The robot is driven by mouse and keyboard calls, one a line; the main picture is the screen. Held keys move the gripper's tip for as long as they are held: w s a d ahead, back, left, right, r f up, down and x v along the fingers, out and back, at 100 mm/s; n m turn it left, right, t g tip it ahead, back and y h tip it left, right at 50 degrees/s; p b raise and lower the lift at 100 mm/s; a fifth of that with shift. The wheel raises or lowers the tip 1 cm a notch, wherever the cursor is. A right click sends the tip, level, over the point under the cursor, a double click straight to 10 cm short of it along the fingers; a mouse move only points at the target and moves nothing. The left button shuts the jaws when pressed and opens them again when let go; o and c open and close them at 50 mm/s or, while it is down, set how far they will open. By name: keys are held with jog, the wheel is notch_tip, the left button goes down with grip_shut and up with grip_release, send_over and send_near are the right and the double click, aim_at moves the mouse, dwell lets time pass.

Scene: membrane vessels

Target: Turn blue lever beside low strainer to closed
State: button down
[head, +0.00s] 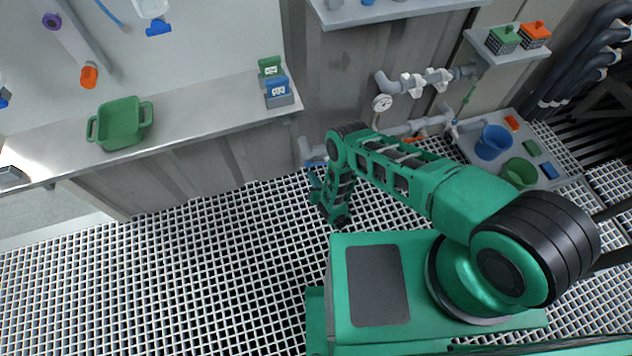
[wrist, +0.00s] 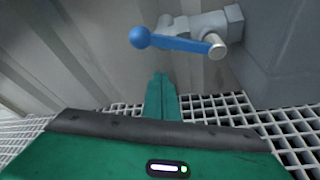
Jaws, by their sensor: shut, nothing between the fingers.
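The blue lever (wrist: 180,43) shows in the wrist view as a bar with a ball at its left end. It lies roughly level across the picture, its right end at a pale round pivot on a grey valve body (wrist: 208,24). My gripper (wrist: 161,78) is shut and empty, its green fingers below the lever and apart from it in the picture. In the head view my gripper (head: 314,178) is low by the wall, near a small blue part (head: 318,153) on a grey pipe stub. My arm partly hides that area. I cannot make out the strainer for certain.
Grey pipes with white fittings and a gauge (head: 382,103) run along the wall to the right. A counter (head: 200,125) with a green tub (head: 120,123) is at left. A low shelf with blue and green buckets is at right. The grating floor (head: 200,260) is clear.

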aim_at(318, 164)
jog(key=shift+w+d+r, duration=0.1)
jog(key=shift+d+r, duration=0.15)
jog(key=shift+r, duration=0.35)
jog(key=shift+d+r, duration=0.3)
jog(key=shift+r, duration=0.35)
jog(key=shift+w+d+r, duration=0.1)
jog(key=shift+d+r, duration=0.15)
jog(key=shift+r, duration=0.35)
jog(key=shift+s, duration=0.1)
